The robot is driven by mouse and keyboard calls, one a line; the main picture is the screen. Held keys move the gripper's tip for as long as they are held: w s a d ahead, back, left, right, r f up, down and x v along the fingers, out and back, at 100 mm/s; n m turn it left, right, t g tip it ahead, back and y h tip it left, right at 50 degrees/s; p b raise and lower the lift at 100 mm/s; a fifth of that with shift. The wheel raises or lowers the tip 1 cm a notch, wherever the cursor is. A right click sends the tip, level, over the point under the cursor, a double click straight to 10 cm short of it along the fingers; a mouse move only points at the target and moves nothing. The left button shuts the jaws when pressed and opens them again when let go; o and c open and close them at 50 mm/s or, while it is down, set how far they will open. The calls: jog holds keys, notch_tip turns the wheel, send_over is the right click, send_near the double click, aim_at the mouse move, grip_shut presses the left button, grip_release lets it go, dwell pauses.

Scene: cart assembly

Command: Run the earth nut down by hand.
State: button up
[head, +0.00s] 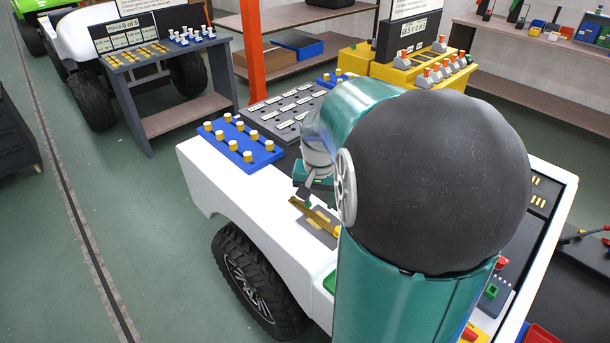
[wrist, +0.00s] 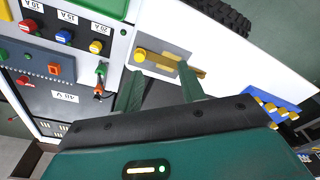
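A brass bar (head: 311,213) lies on a small grey plate on the cart's white top. In the wrist view the bar (wrist: 172,61) has a round yellow-brass piece (wrist: 140,55) at its left end, which may be the earth nut; thread and seating cannot be made out. My gripper (wrist: 160,68) has its two green fingers spread, with nothing seen between them. The right finger overlaps the bar in this view; contact cannot be told. In the head view my gripper (head: 308,200) is just above the bar, partly hidden by my arm.
A blue block with yellow-topped pegs (head: 240,140) sits on the cart beside a dark labelled panel (head: 285,108). In the wrist view, a fuse panel with coloured knobs (wrist: 66,37) is at left. A black tyre (head: 258,280) is below the cart edge.

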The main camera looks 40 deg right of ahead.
jog(key=d+f+m, duration=0.1)
jog(key=d+f, duration=0.1)
jog(key=f, duration=0.3)
jog(key=d+f+m, duration=0.1)
jog(key=d+f, duration=0.2)
jog(key=f, duration=0.2)
jog(key=s+d+f+g, duration=0.1)
jog(key=d+f, duration=0.1)
jog(key=f, duration=0.3)
jog(key=shift+d+f+m+y, duration=0.2)
jog(key=shift+m+y, duration=0.2)
jog(key=c, duration=0.8)
jog(key=m, duration=0.5)
jog(key=shift+w+m, duration=0.1)
jog(key=shift+m, duration=0.3)
jog(key=shift+c, duration=0.2)
jog(key=m, duration=0.4)
jog(key=shift+r, duration=0.1)
jog(key=m, duration=0.5)
jog(key=shift+m, duration=0.4)
jog(key=m, duration=2.4)
jog(key=shift+s+f+m, duration=0.2)
jog(key=shift+s+m, duration=0.05)
jog(key=shift+m, duration=0.45)
